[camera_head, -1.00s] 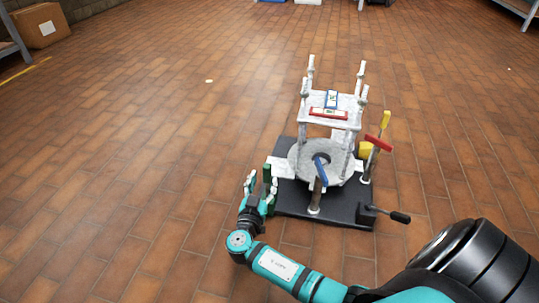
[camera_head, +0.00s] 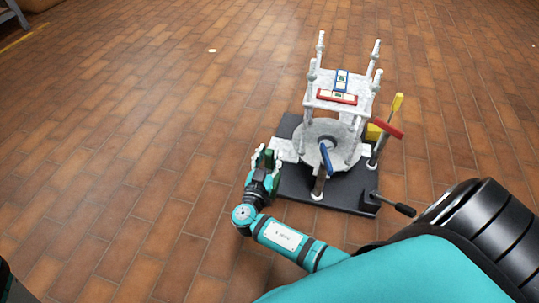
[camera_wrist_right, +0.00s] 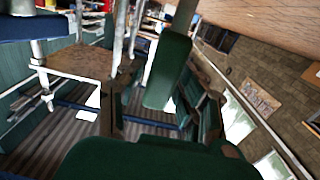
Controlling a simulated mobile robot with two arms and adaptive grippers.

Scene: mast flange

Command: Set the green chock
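My right gripper (camera_head: 267,158) is at the left edge of the black base plate (camera_head: 340,198), close beside a white pad (camera_head: 284,149). Dark green shows at its fingers, but I cannot tell the green chock apart from the finger parts. In the right wrist view, an upright dark green piece (camera_wrist_right: 168,72) stands in the middle and a large dark green surface fills the bottom. Whether the fingers are closed on anything is unclear. The plate carries a grey round flange (camera_head: 326,146) under a white four-post frame (camera_head: 341,93). My left gripper is not in view.
A blue-handled lever (camera_head: 326,159) stands in front of the flange. Red (camera_head: 387,128) and yellow (camera_head: 397,103) handles and a yellow block (camera_head: 374,131) are on the right. A black-handled crank (camera_head: 404,209) sticks out at the front right. Brown floor to the left is clear.

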